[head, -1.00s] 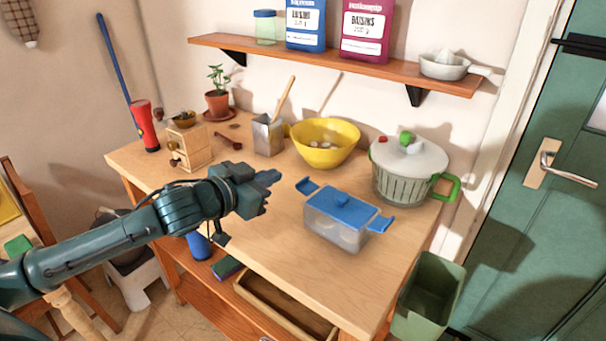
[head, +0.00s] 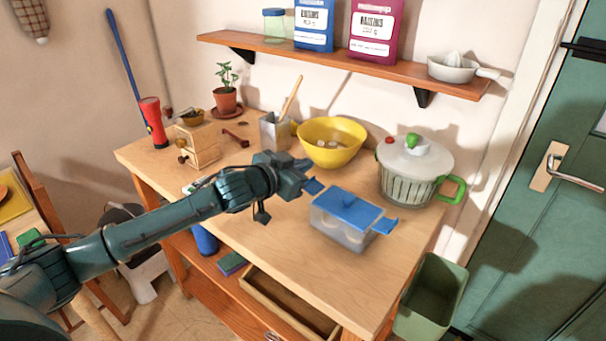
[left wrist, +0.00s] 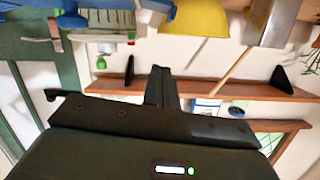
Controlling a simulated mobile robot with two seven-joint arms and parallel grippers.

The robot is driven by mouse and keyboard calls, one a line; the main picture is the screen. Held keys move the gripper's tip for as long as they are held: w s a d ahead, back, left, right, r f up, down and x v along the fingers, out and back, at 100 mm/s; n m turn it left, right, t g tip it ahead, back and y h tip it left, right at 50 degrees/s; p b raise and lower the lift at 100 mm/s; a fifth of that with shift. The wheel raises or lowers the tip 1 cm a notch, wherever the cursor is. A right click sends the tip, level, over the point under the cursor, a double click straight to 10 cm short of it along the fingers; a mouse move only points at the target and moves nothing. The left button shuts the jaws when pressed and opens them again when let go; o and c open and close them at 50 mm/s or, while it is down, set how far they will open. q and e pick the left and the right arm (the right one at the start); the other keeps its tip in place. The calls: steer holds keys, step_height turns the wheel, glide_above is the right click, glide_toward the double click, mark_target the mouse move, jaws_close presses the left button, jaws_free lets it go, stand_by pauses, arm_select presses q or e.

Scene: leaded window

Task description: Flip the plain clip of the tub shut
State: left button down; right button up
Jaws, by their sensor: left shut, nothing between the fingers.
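The clear tub (head: 340,234) with a blue lid (head: 347,208) stands on the worktop. One blue clip (head: 314,187) sticks out at its left end and another blue clip (head: 385,227) sticks out at its right end. I cannot tell which clip is the plain one. My left gripper (head: 304,167) is shut and empty, close to the left clip and partly in front of it in the head view. Whether it touches the clip is unclear. In the left wrist view the shut fingers (left wrist: 161,86) show with nothing in them. My right gripper is out of view.
A yellow bowl (head: 331,152) and a white-lidded pot with green handle (head: 414,180) stand behind the tub. A metal container (head: 274,133) and a wooden grinder (head: 198,150) are further left. The worktop's front (head: 290,245) is clear. A drawer (head: 290,305) is open below.

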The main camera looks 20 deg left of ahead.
mark_target(314, 186)
arm_select(q)
steer(key=f, duration=0.2)
steer(key=w+f, duration=0.1)
steer(key=f, duration=0.1)
steer(key=shift+w+a+f, duration=0.1)
steer(key=shift+w+f, duration=0.05)
steer(key=shift+w, duration=0.05)
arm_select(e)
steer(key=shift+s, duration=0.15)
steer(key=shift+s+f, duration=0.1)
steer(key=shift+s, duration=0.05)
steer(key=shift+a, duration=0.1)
